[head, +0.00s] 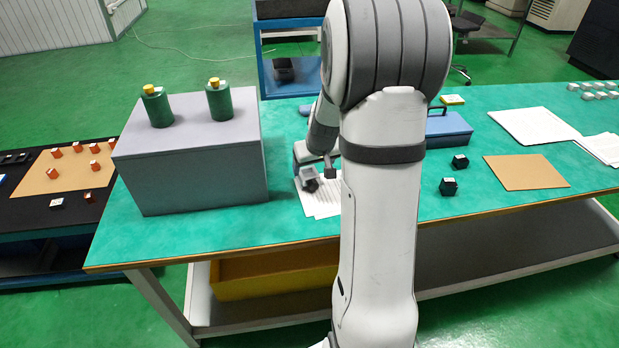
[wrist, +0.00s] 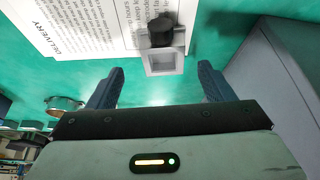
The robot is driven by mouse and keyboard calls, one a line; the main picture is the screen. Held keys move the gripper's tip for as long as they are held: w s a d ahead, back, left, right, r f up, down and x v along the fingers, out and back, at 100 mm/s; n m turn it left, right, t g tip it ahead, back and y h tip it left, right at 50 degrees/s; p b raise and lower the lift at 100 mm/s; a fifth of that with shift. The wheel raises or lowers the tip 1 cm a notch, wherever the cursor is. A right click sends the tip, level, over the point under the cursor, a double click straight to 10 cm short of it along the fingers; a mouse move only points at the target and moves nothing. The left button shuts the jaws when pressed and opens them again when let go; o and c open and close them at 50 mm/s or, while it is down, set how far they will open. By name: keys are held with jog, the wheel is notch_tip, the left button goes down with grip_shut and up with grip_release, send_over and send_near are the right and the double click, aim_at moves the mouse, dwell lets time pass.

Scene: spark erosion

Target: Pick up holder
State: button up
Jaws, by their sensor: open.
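A small pale grey, square-framed piece with a round black knob, which I take to be the holder (wrist: 165,62), lies at the edge of a printed delivery sheet (wrist: 90,25) on the green table. In the wrist view it is ahead of my gripper (wrist: 161,68), roughly between the lines of the two dark blue fingers. The fingers are apart, with nothing gripped between them. In the head view my gripper (head: 320,174) is low over the table beside the grey box, partly hidden by my arm. Its exact height above the holder cannot be told.
A large grey box (head: 190,165) with two green, yellow-capped bottles stands close on the left. A blue toolbox (head: 448,130) and two small black blocks (head: 448,186) are right of my arm. A brown board (head: 525,172) and papers (head: 533,126) lie farther right.

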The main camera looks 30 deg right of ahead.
aim_at(308, 177)
jog(key=x, duration=0.4)
jog(key=shift+w+a+f, duration=0.1)
jog(key=shift+a+f, duration=0.1)
jog(key=shift+f, duration=0.05)
jog(key=c, duration=1.2)
